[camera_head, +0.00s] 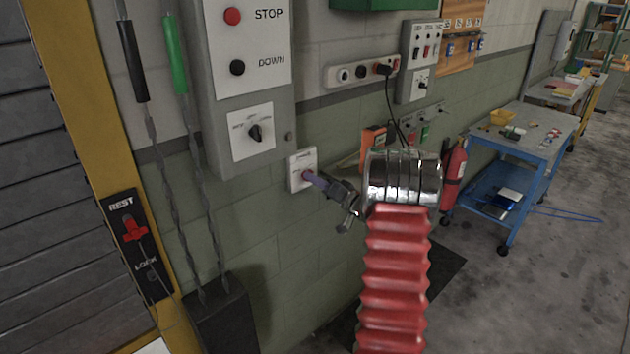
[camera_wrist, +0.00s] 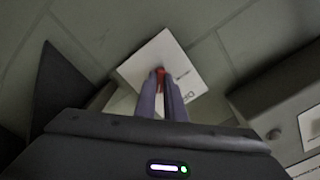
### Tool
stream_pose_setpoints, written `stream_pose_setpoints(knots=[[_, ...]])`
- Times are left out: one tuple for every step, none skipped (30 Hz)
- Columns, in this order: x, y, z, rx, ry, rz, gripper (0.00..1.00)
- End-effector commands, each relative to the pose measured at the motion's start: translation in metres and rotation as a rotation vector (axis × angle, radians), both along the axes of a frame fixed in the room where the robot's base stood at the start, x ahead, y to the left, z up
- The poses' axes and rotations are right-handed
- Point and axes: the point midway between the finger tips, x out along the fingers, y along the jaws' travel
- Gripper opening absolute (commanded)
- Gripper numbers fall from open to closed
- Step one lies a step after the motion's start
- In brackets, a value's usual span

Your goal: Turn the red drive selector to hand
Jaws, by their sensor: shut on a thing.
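The red drive selector (camera_wrist: 160,73) is a small red knob on a white plate (camera_wrist: 178,62), seen in the wrist view with part of its lettering hidden. In the head view the white plate (camera_head: 301,160) is on a small box on the green wall, below the STOP/DOWN panel. My gripper (camera_head: 309,176) reaches it from the right, its purple fingers at the plate. In the wrist view the gripper (camera_wrist: 161,86) has its fingertips closed around the red knob. The fingers hide most of the knob, so which mark it points to cannot be read.
A grey panel (camera_head: 283,95) with STOP and DOWN buttons and a black rotary knob (camera_head: 255,133) is just above left. A REST/LOCK plate with a red handle (camera_head: 134,231) is on the yellow post. A fire extinguisher (camera_head: 453,170) and blue trolley (camera_head: 518,150) stand right.

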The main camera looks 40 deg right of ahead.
Motion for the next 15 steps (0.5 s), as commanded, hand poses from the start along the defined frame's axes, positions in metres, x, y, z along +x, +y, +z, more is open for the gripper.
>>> stream_pose_setpoints(knots=[[-0.0014,-0.0020,-0.0026,0.004,0.004,-0.006,0.00],[-0.0014,-0.0020,-0.0026,0.004,0.004,-0.006,0.00],[-0.0014,-0.0021,-0.0026,0.004,0.004,-0.006,0.11],[-0.0014,-0.0021,-0.0026,0.004,0.004,-0.006,0.14],[-0.0014,-0.0021,-0.0024,0.004,0.004,-0.006,0.16],[-0.0013,-0.0019,-0.0022,0.003,0.004,-0.005,0.18],[-0.0012,-0.0018,-0.0019,0.003,0.004,-0.005,0.20],[-0.0011,-0.0016,-0.0018,0.003,0.003,-0.004,0.23],[-0.0010,-0.0015,-0.0015,0.002,0.003,-0.004,0.25],[-0.0009,-0.0013,-0.0014,0.002,0.002,-0.004,0.28],[-0.0008,-0.0012,-0.0012,0.002,0.002,-0.004,0.28],[-0.0007,-0.0011,-0.0011,0.001,0.001,-0.003,0.28],[-0.0006,-0.0010,-0.0010,0.001,0.001,-0.003,0.28],[-0.0006,-0.0009,-0.0009,0.001,0.001,-0.003,0.28],[-0.0005,-0.0009,-0.0008,0.001,0.001,-0.003,0.28]])
